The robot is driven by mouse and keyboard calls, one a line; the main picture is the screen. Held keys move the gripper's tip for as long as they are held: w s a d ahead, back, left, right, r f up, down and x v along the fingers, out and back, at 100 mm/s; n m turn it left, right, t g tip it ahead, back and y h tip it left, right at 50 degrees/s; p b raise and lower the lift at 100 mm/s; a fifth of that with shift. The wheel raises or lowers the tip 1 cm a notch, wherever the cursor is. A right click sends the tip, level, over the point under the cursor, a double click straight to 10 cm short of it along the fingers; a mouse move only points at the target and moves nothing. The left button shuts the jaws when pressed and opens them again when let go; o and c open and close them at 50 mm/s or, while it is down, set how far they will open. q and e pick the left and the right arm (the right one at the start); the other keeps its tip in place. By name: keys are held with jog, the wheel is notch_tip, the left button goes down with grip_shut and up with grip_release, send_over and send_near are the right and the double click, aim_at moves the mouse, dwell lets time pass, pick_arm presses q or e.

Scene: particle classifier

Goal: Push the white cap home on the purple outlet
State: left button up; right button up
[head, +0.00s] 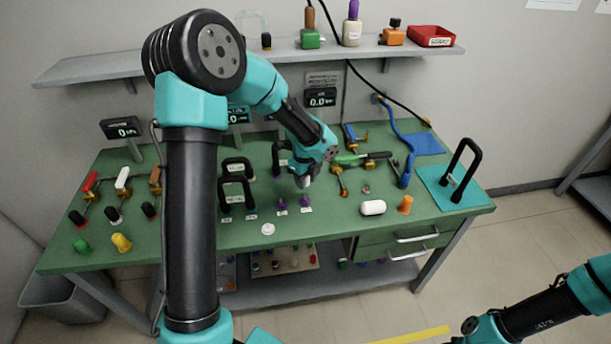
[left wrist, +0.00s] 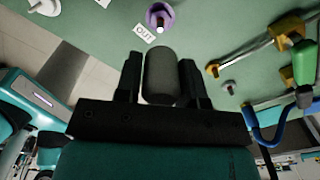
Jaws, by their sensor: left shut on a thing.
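My left gripper (head: 304,181) is shut on the white cap (left wrist: 160,76), a cylinder that looks grey in shadow between the two fingers in the left wrist view. Its pale end shows below the gripper in the head view. The gripper is above the green bench, behind two small purple fittings (head: 281,204) (head: 306,202). In the left wrist view, a purple outlet (left wrist: 158,17) with a pale centre and an "OUT" label stands just beyond the cap, apart from it in the picture. The cap's far end is hidden. My right gripper is out of view; only part of that arm shows.
Black handles (head: 233,190) stand left of the purple fittings. A white disc (head: 268,229) lies in front. A white cylinder (head: 373,207) and an orange piece (head: 405,205) are to the right. Brass fittings (left wrist: 262,46) and a blue hose (head: 396,139) are also to the right.

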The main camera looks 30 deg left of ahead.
pick_arm(q)
jog(key=shift+f, duration=2.1)
jog(key=shift+f, duration=1.8)
jog(key=o, duration=1)
jog(key=shift+r, duration=0.1)
notch_tip(320, 180, up, 17)
jog(key=shift+r, duration=0.2)
dwell(0.9)
